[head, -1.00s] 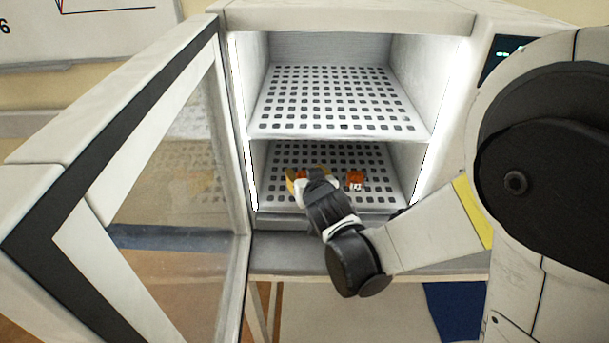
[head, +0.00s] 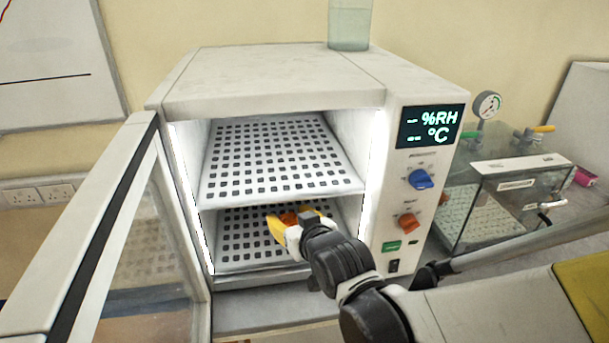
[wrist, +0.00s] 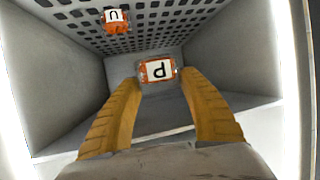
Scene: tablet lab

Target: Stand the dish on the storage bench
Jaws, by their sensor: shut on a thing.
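A small orange dish with a white letter label (wrist: 157,70) sits between the tips of my gripper's yellow fingers (wrist: 159,80) in the wrist view. My gripper is shut on it. In the head view my gripper (head: 292,218) reaches into the lower compartment of the open cabinet, with orange (head: 288,218) showing between its fingers. A second orange dish with a different letter (wrist: 116,20) rests on the perforated shelf in the wrist view, apart from my gripper. The held dish's underside and its clearance above the shelf cannot be told. No storage bench can be made out.
The white cabinet (head: 270,80) has a perforated upper shelf (head: 280,155) close above my gripper, and side walls. Its glass door (head: 130,240) stands open at left. A control panel (head: 415,190) is at right, then a glass tank (head: 510,200). A glass vessel (head: 350,25) stands on top.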

